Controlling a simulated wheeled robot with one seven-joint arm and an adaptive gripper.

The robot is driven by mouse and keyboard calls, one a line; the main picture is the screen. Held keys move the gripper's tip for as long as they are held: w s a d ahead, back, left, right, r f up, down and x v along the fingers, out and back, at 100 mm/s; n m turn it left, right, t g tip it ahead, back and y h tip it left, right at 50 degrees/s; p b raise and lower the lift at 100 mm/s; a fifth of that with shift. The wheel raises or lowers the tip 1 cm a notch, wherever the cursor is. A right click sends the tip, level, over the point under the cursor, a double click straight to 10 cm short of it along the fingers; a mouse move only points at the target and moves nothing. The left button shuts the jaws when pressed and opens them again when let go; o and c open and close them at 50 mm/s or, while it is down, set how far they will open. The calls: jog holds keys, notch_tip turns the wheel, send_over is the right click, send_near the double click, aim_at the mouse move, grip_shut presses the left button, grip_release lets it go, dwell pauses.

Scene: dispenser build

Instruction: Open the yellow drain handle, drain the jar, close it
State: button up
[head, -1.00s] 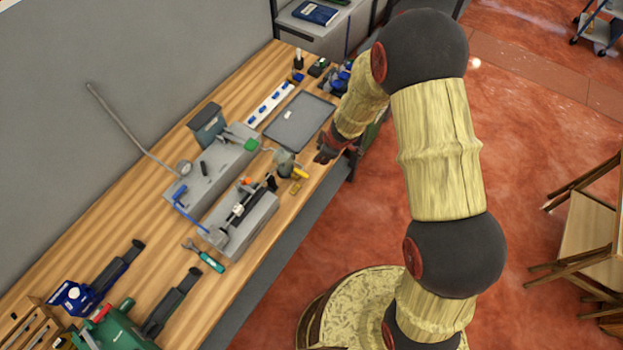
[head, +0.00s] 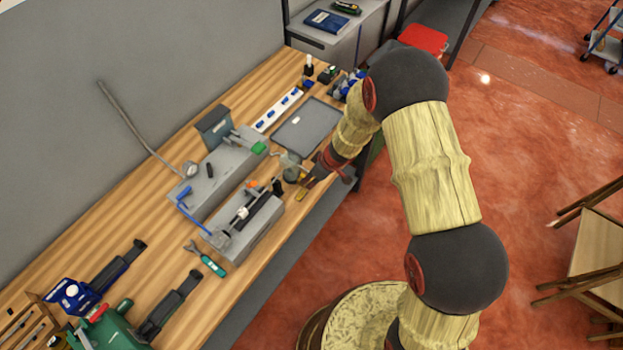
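A small clear jar (head: 291,168) stands near the front edge of the wooden workbench, left of my gripper. A small yellow piece (head: 301,194) shows low beside it, just below the gripper. I cannot tell whether it is the drain handle or a separate part; the yellow lever on the jar's right side is mostly hidden by the gripper. My gripper (head: 311,180) is at the jar's right side, low and close to the yellow parts. Its fingers are dark and too small to tell whether they are open or touching the handle.
Grey fixture blocks (head: 247,228) sit left of the jar, and a dark grey tray (head: 307,126) lies behind it. A green-handled wrench (head: 211,265) lies nearer on the bench (head: 255,262). A blue-and-white strip (head: 279,110) and shelf (head: 345,28) are farther back.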

jog(key=shift+w+a+f, duration=0.1)
jog(key=shift+w+f, duration=0.05)
jog(key=shift+f, duration=0.1)
jog(key=shift+c, duration=0.6)
grip_shut()
